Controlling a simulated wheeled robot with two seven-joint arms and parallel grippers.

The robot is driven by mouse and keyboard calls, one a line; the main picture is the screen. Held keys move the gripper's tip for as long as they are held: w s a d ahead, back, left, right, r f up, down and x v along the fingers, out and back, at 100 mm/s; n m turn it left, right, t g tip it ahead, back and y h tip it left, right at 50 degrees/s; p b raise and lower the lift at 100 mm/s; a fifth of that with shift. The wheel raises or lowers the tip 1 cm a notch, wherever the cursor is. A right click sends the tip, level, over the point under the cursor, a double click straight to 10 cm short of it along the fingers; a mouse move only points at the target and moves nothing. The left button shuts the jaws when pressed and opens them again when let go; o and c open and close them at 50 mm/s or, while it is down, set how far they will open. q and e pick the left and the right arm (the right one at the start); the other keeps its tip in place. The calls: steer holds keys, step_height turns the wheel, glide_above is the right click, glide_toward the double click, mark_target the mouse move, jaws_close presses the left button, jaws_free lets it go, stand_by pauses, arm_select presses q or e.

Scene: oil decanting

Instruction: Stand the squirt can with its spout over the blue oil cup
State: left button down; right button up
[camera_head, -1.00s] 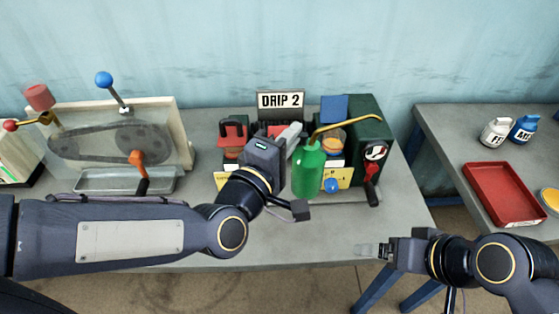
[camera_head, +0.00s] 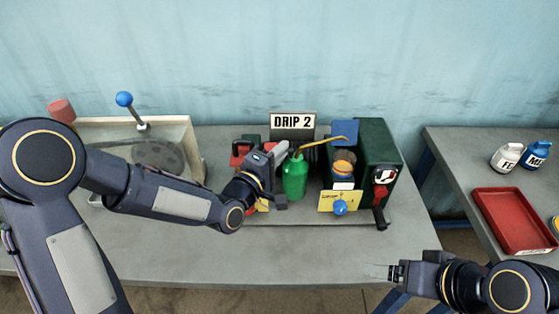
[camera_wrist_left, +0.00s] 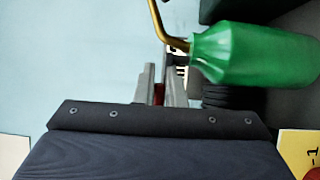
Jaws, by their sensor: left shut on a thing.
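The green squirt can (camera_head: 295,177) is upright left of the blue oil cup. It also shows in the wrist view (camera_wrist_left: 255,55). Its brass spout (camera_head: 322,143) reaches right, and its tip appears above the cup. The blue oil cup (camera_head: 343,163) has an amber top, a raised blue lid (camera_head: 345,131) and a blue knob (camera_head: 340,207). I cannot tell whether the can's base touches the bench. My right gripper (camera_head: 388,271) is empty at the bench's front right; its jaw gap is unclear.
A green box (camera_head: 379,150) with a red-and-black handle stands right of the cup. The "DRIP 2" sign (camera_head: 293,122) stands behind. The front bench is clear. A red tray (camera_head: 512,222) lies on the right-hand table.

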mark_target(295, 169)
arm_select(q)
step_height(295, 169, down, 4)
steer(key=shift+w+r+p, duration=0.15)
steer(key=shift+r+p, duration=0.1)
steer(key=shift+p, duration=0.15)
steer(key=shift+f, duration=0.2)
steer(key=c, duration=1.5)
jaws_free()
